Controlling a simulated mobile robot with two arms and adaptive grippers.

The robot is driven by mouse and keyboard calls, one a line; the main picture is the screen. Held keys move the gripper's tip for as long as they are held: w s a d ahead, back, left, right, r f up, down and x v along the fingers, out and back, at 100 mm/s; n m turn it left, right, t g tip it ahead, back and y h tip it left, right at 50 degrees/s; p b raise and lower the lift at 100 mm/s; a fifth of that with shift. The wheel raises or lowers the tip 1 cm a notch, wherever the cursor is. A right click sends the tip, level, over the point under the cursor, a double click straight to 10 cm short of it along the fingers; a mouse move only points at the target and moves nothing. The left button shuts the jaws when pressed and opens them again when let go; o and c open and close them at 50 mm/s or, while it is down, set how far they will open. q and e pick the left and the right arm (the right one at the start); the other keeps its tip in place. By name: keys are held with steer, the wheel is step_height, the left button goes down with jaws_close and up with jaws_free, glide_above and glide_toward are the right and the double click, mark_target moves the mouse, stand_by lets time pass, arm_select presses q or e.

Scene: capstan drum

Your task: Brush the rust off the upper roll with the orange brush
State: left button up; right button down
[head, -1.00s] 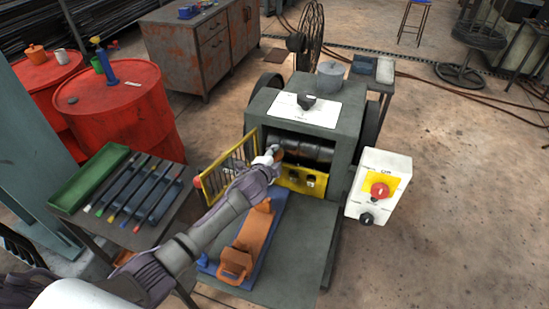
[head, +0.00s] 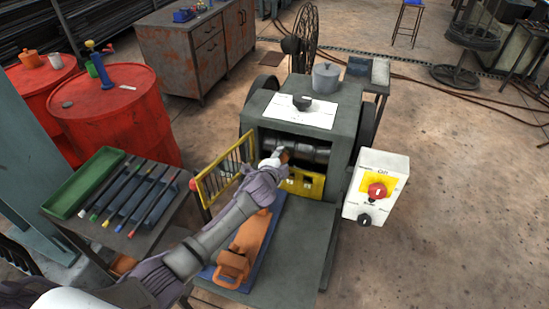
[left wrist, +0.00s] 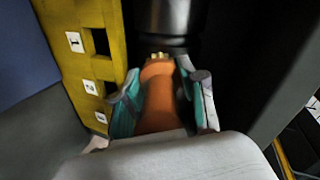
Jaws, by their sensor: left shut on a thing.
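My left gripper (head: 281,157) reaches into the front opening of the grey machine (head: 345,150). It is shut on the orange brush (left wrist: 157,98), whose short yellowish bristles (left wrist: 158,57) point at the upper roll. The upper roll (head: 308,150) is a dark grey cylinder across the opening, and it also shows at the top of the left wrist view (left wrist: 164,18). The bristles are at the roll's lower edge; I cannot tell whether they touch. My right gripper is not in view.
A yellow mesh guard (head: 222,177) stands open left of the opening. A yellow panel (left wrist: 77,60) with square holes lies close beside the brush. A white switch box (head: 381,168) with a red button is at right. A brush rack (head: 139,194) stands at left.

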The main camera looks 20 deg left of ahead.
arm_select(q)
steer(key=shift+d+b, duration=0.55)
steer(key=shift+d, duration=2.1)
steer(key=shift+a+r+p, duration=0.15)
steer(key=shift+a+p, duration=0.5)
steer(key=shift+a, duration=1)
steer(key=a+p, duration=0.1)
steer(key=a, duration=0.4)
steer(key=shift+w, duration=0.1)
steer(key=shift+d, duration=0.1)
steer(key=s+p, duration=0.3)
steer(key=s, duration=0.3)
